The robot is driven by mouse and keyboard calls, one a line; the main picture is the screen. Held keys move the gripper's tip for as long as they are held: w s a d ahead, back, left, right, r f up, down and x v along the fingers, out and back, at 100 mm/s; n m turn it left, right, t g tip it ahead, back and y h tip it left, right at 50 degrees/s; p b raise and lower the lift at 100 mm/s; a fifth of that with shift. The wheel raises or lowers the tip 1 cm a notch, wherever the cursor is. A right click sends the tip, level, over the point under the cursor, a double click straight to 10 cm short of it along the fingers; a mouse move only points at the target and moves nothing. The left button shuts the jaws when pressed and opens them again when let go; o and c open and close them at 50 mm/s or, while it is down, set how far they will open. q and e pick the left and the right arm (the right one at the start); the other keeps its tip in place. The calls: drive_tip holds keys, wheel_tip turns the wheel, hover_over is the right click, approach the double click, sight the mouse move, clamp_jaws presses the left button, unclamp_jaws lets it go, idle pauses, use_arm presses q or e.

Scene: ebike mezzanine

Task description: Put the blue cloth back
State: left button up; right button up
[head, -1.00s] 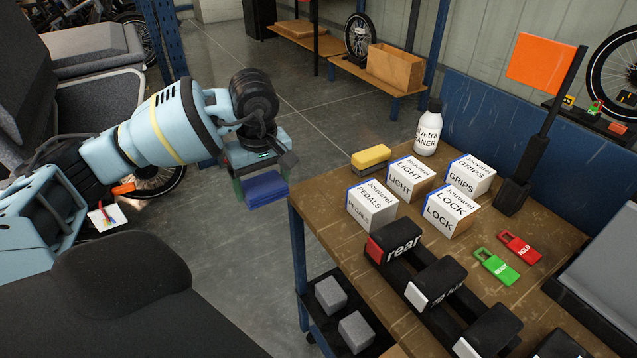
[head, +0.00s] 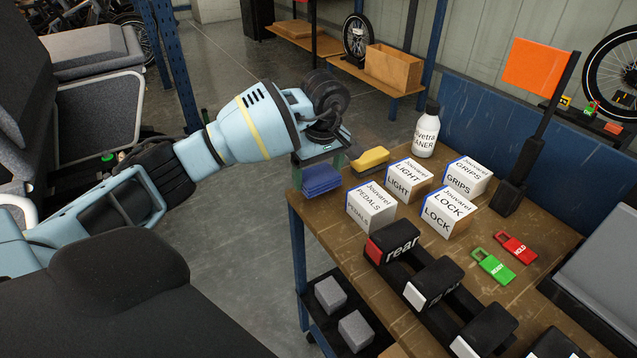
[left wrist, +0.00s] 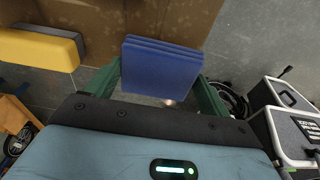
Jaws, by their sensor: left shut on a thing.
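The blue cloth (head: 321,179) is a folded stack held between the green fingers of my left gripper (head: 322,170), which is shut on it. In the head view it is at the left back corner of the brown table (head: 385,265), beside the yellow sponge-like block (head: 370,158). I cannot tell whether it touches the tabletop. In the left wrist view the cloth (left wrist: 160,68) sits between both fingers, with the table edge beyond it and the yellow block (left wrist: 40,48) at the left. My right gripper is not in view.
White boxes, including the PEDALS box (head: 371,207), stand right of the cloth. A white cleaner bottle (head: 425,132) is behind them. Black holders (head: 392,242), a green tag (head: 494,267) and a red tag (head: 516,247) are nearer. An orange flag (head: 541,71) rises at the right.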

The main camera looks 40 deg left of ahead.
sight(320, 176)
use_arm(q)
drive_tip(key=shift+w+f, duration=0.1)
drive_tip(key=shift+f, duration=1.6)
drive_tip(key=shift+f, duration=0.1)
drive_tip(key=shift+f, duration=0.15)
drive_tip(key=o, duration=1)
drive_tip(key=shift+c, duration=0.2)
drive_tip(key=r, duration=0.4)
drive_tip(key=d+r, duration=0.1)
drive_tip(key=r, duration=0.7)
drive_tip(key=shift+s+d+r, duration=0.2)
drive_tip(key=shift+s+d, duration=0.05)
drive_tip(key=shift+s, duration=0.05)
